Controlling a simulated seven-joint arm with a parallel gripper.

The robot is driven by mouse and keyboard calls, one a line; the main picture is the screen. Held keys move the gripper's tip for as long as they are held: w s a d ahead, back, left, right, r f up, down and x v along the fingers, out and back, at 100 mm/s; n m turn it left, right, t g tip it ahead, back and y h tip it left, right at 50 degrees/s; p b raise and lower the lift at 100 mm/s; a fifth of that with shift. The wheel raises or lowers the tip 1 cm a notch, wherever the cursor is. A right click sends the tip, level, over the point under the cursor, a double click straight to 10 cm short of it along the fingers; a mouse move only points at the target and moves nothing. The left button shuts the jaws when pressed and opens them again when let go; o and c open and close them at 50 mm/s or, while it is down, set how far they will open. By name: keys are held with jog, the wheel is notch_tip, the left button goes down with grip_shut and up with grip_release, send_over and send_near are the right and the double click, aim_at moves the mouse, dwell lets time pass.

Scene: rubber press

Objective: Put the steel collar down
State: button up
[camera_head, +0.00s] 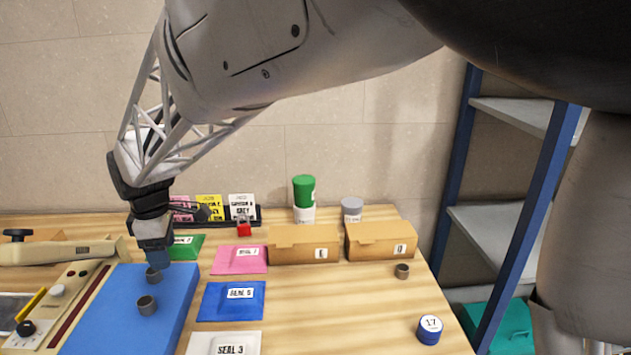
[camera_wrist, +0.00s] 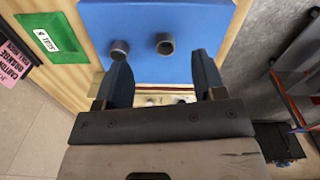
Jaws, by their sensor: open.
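Two small grey steel collars stand on the blue mat. One collar (camera_head: 153,274) is just below my gripper (camera_head: 157,257), and the other collar (camera_head: 147,305) is nearer the camera. In the wrist view my gripper (camera_wrist: 163,66) is open, with nothing held. One collar (camera_wrist: 165,44) shows in the gap beyond the fingertips, and another collar (camera_wrist: 120,48) shows at the left fingertip. I cannot tell whether a finger touches it. A third similar collar (camera_head: 402,271) stands on the wooden table at the right.
The blue mat (camera_head: 106,318) lies beside a control panel (camera_head: 60,301). Green, pink, blue (camera_head: 228,306) and white seal packets lie to its right. Two cardboard boxes (camera_head: 303,246) stand at the back.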

jog(key=s+d+r+m, duration=0.2)
jog(key=d+m, duration=0.1)
jog(key=d, duration=0.6)
jog(key=s+d+r+m+t, duration=0.1)
jog(key=d+m, duration=0.2)
jog(key=d, duration=0.6)
jog(key=s+d+r+m, duration=0.2)
jog(key=d+m, duration=0.1)
jog(key=d, duration=0.5)
jog(key=s+d+f+m+t, duration=0.1)
jog(key=s+d+f+m, duration=0.2)
jog(key=s+d+m, duration=0.8)
jog(key=s+d, duration=0.6)
jog(key=d, duration=0.2)
jog(key=shift+s+d+f, duration=0.15)
jog(key=shift+s+d, duration=0.05)
jog(key=shift+d, duration=0.15)
